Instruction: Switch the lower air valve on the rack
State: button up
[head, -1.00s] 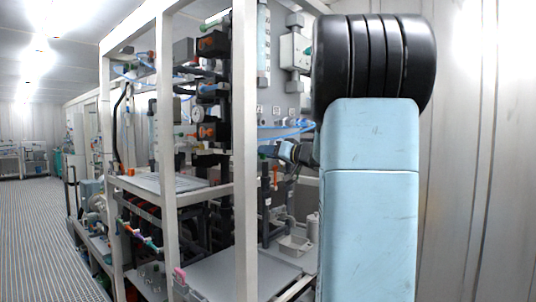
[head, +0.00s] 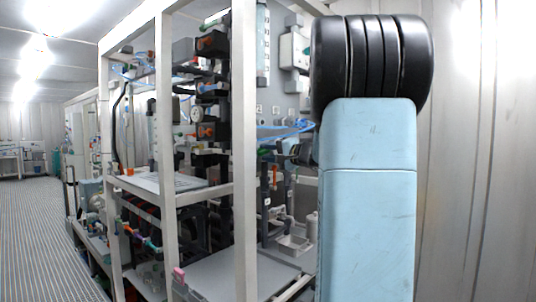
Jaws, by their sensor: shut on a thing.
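The rack (head: 245,200) is a white frame full of pipes and valves, left of my large blue arm link. My gripper (head: 284,150) is small and dark in the head view, reaching in from behind my arm at the rack's right part, below the blue air tubes (head: 285,129). It is shut on what looks like the lower air valve's handle. The handle itself is hidden or too small to make out, so its position cannot be told. A red-orange handle (head: 275,175) stands on a dark vertical pipe just below.
White rack posts (head: 166,150) stand left of my gripper. A grey shelf (head: 225,275) and a pale box (head: 293,243) lie below. A corrugated wall (head: 480,150) is on the right. The aisle floor (head: 45,240) on the left is clear.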

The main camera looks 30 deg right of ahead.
jog(key=shift+d+f+m, duration=0.1)
jog(key=shift+d+m, duration=0.1)
jog(key=shift+m, duration=1.1)
jog(key=shift+f+m, duration=0.1)
jog(key=shift+m, duration=0.2)
jog(key=o, duration=0.7)
jog(key=shift+s, duration=0.1)
jog(key=shift+s, duration=0.25)
jog(key=v, duration=1.3)
